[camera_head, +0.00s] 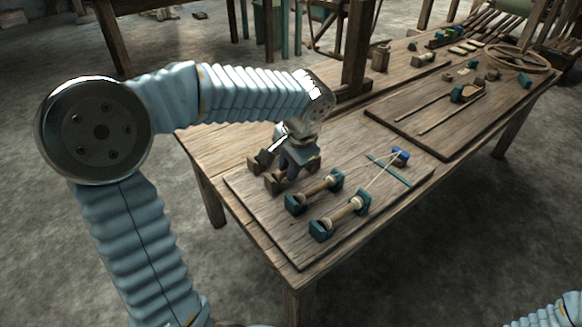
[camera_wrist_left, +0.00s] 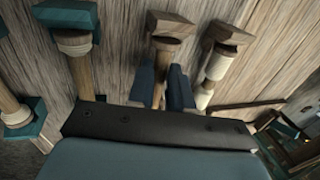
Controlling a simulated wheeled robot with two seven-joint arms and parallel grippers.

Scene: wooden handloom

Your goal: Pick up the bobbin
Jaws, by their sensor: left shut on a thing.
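My left gripper (camera_head: 290,172) points down at the board on the near end of the table. In the left wrist view, its two blue fingers (camera_wrist_left: 163,92) are shut on a wooden bobbin (camera_wrist_left: 161,62), one finger on each side. The bobbin's upper end lies by a brown block (camera_wrist_left: 168,23); I cannot tell if it is clear of its rest. In the head view the fingers mostly hide this bobbin. Two other bobbins, one nearer (camera_head: 343,212) and one beside it (camera_head: 318,189), lie between green end blocks. My right gripper is not in view.
A bobbin with pale winding (camera_wrist_left: 208,80) is close to the held one. A blue-green strip (camera_head: 388,170) and a blue block (camera_head: 400,154) lie on the board (camera_head: 300,248). A second board (camera_head: 440,144) with tools lies behind. A wooden post (camera_head: 356,50) stands near the gripper.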

